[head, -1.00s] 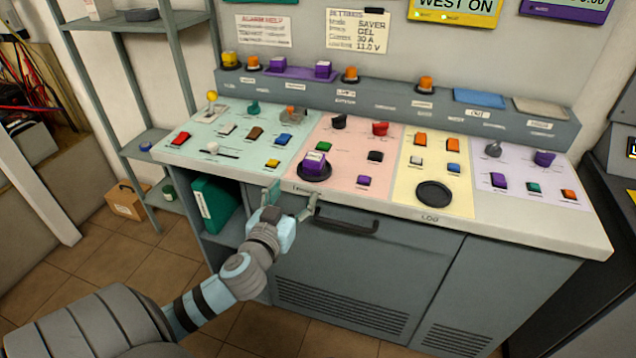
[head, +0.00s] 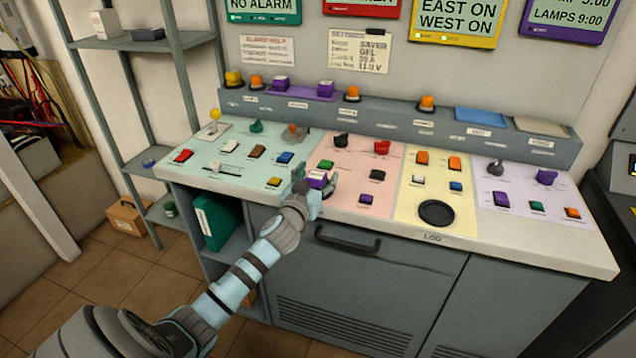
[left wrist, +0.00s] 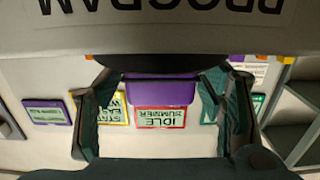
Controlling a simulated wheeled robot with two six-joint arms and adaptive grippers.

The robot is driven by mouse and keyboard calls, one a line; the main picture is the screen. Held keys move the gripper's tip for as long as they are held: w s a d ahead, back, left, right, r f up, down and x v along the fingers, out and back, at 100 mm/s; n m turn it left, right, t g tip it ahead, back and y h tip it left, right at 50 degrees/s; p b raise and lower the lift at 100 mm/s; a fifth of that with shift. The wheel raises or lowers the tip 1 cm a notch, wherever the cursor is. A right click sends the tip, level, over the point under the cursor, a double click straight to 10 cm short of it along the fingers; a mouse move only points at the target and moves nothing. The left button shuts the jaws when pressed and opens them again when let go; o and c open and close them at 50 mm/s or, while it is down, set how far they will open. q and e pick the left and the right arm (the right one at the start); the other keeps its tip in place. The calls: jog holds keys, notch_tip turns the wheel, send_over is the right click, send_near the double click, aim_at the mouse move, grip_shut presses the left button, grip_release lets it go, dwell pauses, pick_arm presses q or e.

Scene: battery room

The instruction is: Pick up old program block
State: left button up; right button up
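The old program block (head: 317,179) is purple with a light label on top. It sits at the front of the pink panel section, where its black round base is mostly hidden. In the left wrist view the block (left wrist: 160,91) shows between the fingers, with the upside-down PROGRAM lettering near the top edge. My left gripper (head: 316,184) is at the block, one finger on each side. In the left wrist view the gripper (left wrist: 161,92) looks open, fingertips close to the block's sides with narrow gaps. My right gripper is not in view.
The console (head: 390,222) carries buttons, levers and a black round socket (head: 436,212) on the yellow section. A purple tray (head: 302,91) with purple blocks lies on the rear ledge. A drawer handle (head: 347,240) sticks out below the front edge. A shelf rack stands at left.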

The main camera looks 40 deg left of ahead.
pick_arm(q)
jog(key=c, duration=1.2)
jog(key=shift+r, duration=0.15)
